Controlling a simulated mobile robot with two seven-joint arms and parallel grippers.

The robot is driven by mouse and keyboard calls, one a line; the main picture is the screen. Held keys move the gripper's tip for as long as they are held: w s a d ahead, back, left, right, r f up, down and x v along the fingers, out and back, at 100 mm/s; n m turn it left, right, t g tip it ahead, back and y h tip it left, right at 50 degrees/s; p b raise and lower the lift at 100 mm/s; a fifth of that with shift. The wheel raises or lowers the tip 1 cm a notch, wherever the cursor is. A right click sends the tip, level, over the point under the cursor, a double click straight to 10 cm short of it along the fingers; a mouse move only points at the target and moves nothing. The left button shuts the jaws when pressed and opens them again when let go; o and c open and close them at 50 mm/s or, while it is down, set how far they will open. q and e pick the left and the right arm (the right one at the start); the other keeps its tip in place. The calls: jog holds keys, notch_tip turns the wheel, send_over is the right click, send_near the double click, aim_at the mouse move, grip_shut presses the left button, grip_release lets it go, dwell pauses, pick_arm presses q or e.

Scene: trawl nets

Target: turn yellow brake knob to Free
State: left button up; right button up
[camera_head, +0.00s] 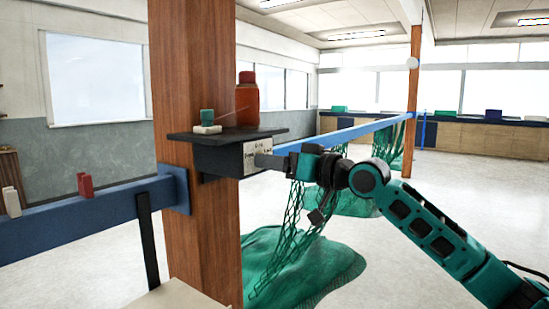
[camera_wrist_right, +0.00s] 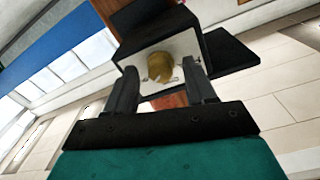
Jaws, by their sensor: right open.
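The yellow brake knob (camera_wrist_right: 160,66) shows in the right wrist view, on a pale label plate (camera_wrist_right: 185,45) on the front of a dark box. In the head view the box (camera_head: 218,160) is fixed to a wooden post, and its labelled face (camera_head: 257,152) is partly covered by my right gripper (camera_head: 262,160). My right gripper also shows in the wrist view (camera_wrist_right: 163,82), its open fingers to either side of the knob. I cannot tell whether the fingers touch it. The lettering is too small to read. My left gripper is not in view.
The wooden post (camera_head: 192,80) stands beside the box. A dark shelf (camera_head: 270,132) on top holds an orange bottle (camera_head: 247,103) and a small green item (camera_head: 207,118). A blue beam (camera_head: 90,220) runs left. Green netting (camera_head: 300,260) hangs and lies on the floor below my right arm.

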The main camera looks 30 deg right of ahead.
jog(key=shift+w+a, duration=0.1)
jog(key=shift+w, duration=0.05)
grip_shut()
dwell(0.5)
